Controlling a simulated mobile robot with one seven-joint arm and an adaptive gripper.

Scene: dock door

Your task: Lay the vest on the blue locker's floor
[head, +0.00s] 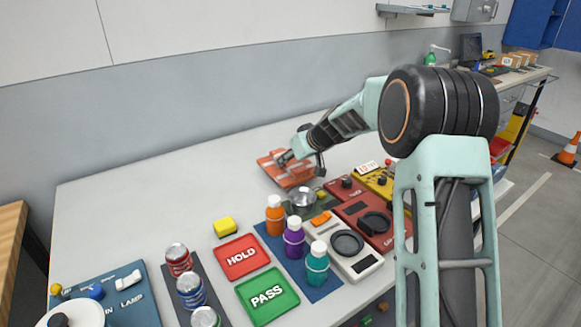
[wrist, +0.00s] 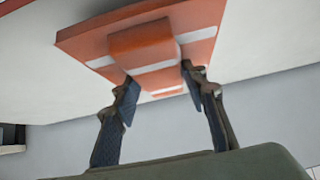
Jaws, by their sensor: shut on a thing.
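The vest (head: 284,168) is a flat folded orange piece with pale stripes at the back of the white table in the head view. In the wrist view the vest (wrist: 200,40) fills the top middle, with a raised fold between my fingers. My gripper (head: 290,157) is at the vest in the head view. In the wrist view my gripper (wrist: 158,85) has its two fingers on either side of the fold, shut on it. I cannot tell whether the vest touches the table. A blue locker (head: 535,22) shows only partly at the top right, far off; its floor is not visible.
An orange cone (head: 568,150) stands on the floor at right.

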